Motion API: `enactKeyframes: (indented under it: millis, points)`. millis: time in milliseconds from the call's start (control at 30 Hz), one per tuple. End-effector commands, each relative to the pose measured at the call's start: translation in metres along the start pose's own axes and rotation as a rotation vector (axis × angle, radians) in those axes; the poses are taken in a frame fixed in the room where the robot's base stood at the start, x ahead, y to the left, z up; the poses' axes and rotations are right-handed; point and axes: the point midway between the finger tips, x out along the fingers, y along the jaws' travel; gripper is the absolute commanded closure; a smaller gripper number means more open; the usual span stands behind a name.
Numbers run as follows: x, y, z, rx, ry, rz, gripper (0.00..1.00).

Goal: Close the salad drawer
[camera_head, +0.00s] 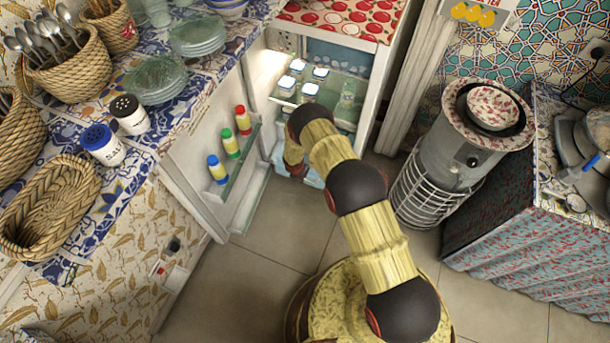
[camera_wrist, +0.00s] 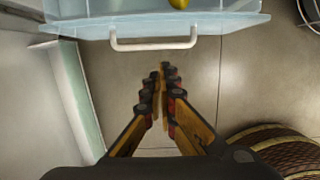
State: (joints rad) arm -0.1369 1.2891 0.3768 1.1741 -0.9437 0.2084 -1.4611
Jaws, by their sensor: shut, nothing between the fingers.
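The salad drawer (camera_wrist: 85,28) is a pale blue, see-through bin at the top of the wrist view, with a white bar handle (camera_wrist: 152,45) on its front. Something yellow (camera_wrist: 178,3) lies inside it. In the head view, a pale blue part of the drawer (camera_head: 313,180) shows low in the open fridge, mostly hidden by my arm. My gripper (camera_wrist: 163,72) is shut and empty, its fingertips just short of the handle and apart from it in the wrist view. In the head view, my gripper (camera_head: 296,168) is partly hidden beneath my arm.
The fridge door (camera_head: 205,160) stands open at left, with several bottles in its rack (camera_head: 245,160). Fridge shelves (camera_head: 340,88) hold white-and-blue tubs. A grey heater (camera_head: 455,150) with a wire guard stands at right. Tiled floor (camera_head: 260,270) is clear before the fridge.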

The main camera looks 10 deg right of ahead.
Motion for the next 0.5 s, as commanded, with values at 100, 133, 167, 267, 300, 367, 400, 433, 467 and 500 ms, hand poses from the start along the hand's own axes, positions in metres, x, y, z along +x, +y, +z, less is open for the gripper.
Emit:
enactKeyframes:
  millis: [100,133,167,267,300,367,400,433,467,500]
  points:
    - [0.029,-0.001,-0.001,0.003,0.0,0.0,1.0]
    - [0.035,-0.001,-0.001,0.003,0.0,-0.001,1.0]
    - [0.041,-0.001,-0.001,0.003,0.0,-0.001,1.0]
    - [0.05,0.001,0.01,0.006,-0.004,0.002,1.0]
    - [0.051,0.001,0.015,0.006,-0.003,0.001,1.0]
    - [0.052,0.0,0.021,0.006,-0.002,0.0,1.0]
    - [0.053,0.0,0.026,0.006,-0.002,0.0,1.0]
    - [0.053,-0.001,0.028,0.005,-0.001,-0.001,1.0]
    - [0.054,-0.001,0.03,0.005,-0.001,-0.001,1.0]
    - [0.054,-0.001,0.033,0.004,-0.001,-0.001,1.0]
